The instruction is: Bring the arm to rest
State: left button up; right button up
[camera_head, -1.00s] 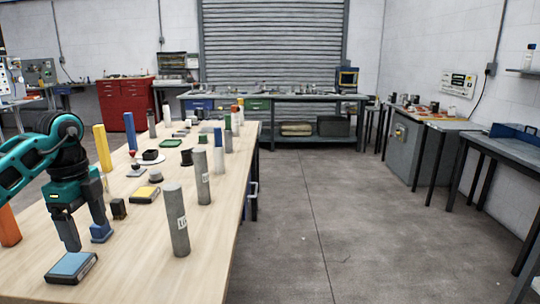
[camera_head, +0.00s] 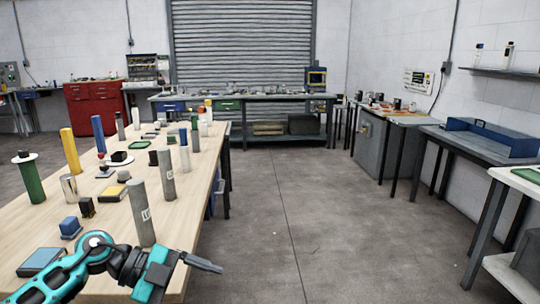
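My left arm comes in from the bottom left, teal and black. Its gripper (camera_head: 205,264) is low in front, by the near right edge of the wooden table (camera_head: 120,235), pointing right. Its fingers overlap in this view, so I cannot tell whether they are open or shut. No object shows at the fingertips. My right gripper is not in view.
On the table stand a grey cylinder (camera_head: 142,212), a green cylinder (camera_head: 31,181), a yellow block (camera_head: 70,151) and a blue-topped box (camera_head: 40,262). Open floor (camera_head: 310,220) lies right of the table. A red cabinet (camera_head: 93,105) and benches stand further back.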

pick_arm(q)
jog(key=s+d+r+n+t+h, duration=0.2)
jog(key=d+n+t+h, duration=0.3)
jog(key=t, duration=0.3)
jog(key=s+a+f+n+t+y+p, duration=0.1)
jog(key=s+a+f+n+t+y, duration=0.2)
jog(key=f+n+y, duration=0.35)
jog(key=s+a+f+n+t+y+p, duration=0.1)
jog(key=a+f+n+t+y, duration=0.4)
jog(key=n, duration=0.3)
jog(key=s+f+n+g+y, duration=0.2)
jog(key=s+f+g+y, duration=0.2)
jog(key=s+f, duration=0.6)
jog(key=shift+a+g, duration=0.4)
jog(key=shift+g, duration=0.5)
jog(key=shift+n, duration=0.25)
